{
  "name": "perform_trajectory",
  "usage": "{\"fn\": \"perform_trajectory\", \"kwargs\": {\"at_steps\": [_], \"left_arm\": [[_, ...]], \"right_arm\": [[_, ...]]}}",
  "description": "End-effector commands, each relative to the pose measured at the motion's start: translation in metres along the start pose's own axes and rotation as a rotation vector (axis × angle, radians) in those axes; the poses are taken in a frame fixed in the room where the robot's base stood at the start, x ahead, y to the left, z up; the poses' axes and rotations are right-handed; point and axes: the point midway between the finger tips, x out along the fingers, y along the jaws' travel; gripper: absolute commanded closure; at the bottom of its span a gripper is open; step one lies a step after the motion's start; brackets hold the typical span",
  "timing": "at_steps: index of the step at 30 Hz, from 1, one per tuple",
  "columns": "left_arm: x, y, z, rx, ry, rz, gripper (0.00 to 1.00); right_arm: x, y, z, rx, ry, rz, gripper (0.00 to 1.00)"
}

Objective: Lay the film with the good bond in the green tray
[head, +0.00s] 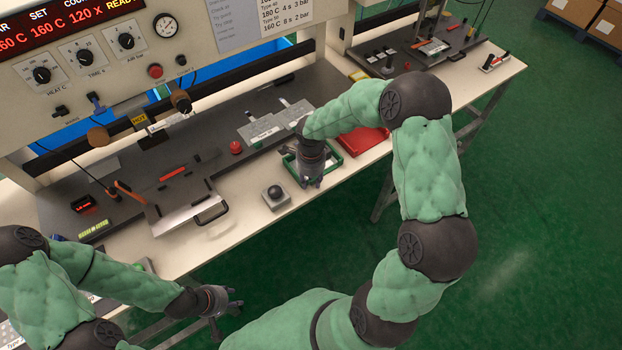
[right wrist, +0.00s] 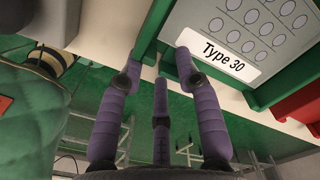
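The green tray (head: 339,166) stands at the table's front edge, partly hidden by my right arm. In the right wrist view a grey film with rows of oval keys and a "Type 30" label (right wrist: 222,56) lies inside the tray's green rim (right wrist: 262,97). My right gripper (head: 312,184) is over the tray's near left part; its fingers (right wrist: 160,75) are spread and empty, close to the tray rim. Two grey films (head: 258,131) lie on the dark press bed behind, the right one partly behind my arm. My left gripper (head: 236,298) is open and empty in front of the table.
A red tray (head: 366,141) stands right of the green one. A push button on a grey box (head: 275,194) and a handled metal plate (head: 188,212) lie to the left. The press with its dials (head: 125,41) rises behind.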

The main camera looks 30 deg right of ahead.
Motion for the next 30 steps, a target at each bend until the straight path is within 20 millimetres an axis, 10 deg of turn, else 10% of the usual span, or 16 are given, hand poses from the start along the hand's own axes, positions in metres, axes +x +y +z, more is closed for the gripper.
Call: {"fn": "perform_trajectory", "kwargs": {"at_steps": [11,30], "left_arm": [[0.000,0.000,0.000,0.000,0.000,0.000,0.60],[0.000,0.000,0.000,0.000,0.000,0.000,0.60]], "right_arm": [[-0.010,-0.002,0.000,0.000,0.000,-0.004,0.66],[-0.113,-0.001,0.000,0.000,-0.001,-0.001,0.66]]}}
